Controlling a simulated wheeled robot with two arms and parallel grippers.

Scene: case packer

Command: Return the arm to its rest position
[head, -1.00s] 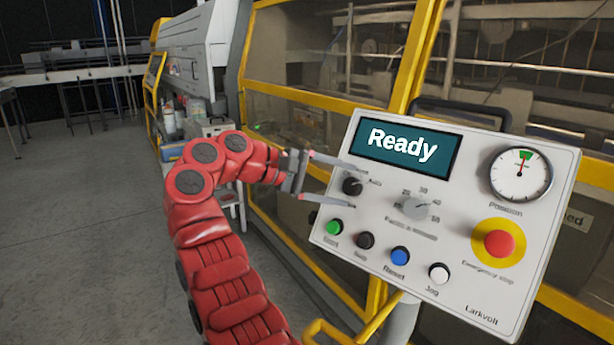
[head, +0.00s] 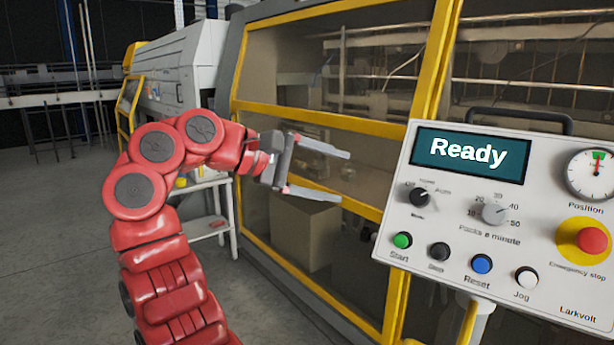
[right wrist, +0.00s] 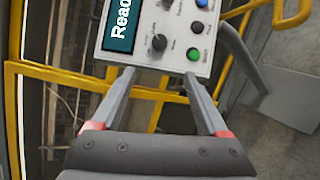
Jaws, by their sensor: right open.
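My right gripper (head: 322,170) is open and empty, on a red arm in the middle left of the head view. Its two grey fingers point right, toward the control panel (head: 400,240), with a gap between them and the panel. In the right wrist view the open fingers (right wrist: 160,95) stand apart and the panel (right wrist: 183,60) lies beyond them. The panel's screen (head: 470,155) reads "Ready". Its mode knob (head: 420,196), speed knob (head: 494,214), green Start button (head: 402,240), blue Reset button (head: 482,264) and red emergency stop (head: 591,240) show. My left gripper is not in view.
The case packer's yellow frame (head: 300,113) and clear guards stand behind my arm. A cardboard box (head: 305,235) shows behind the lower guard. A small table (head: 208,228) stands left of the machine. The grey floor (head: 50,230) at the left is open.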

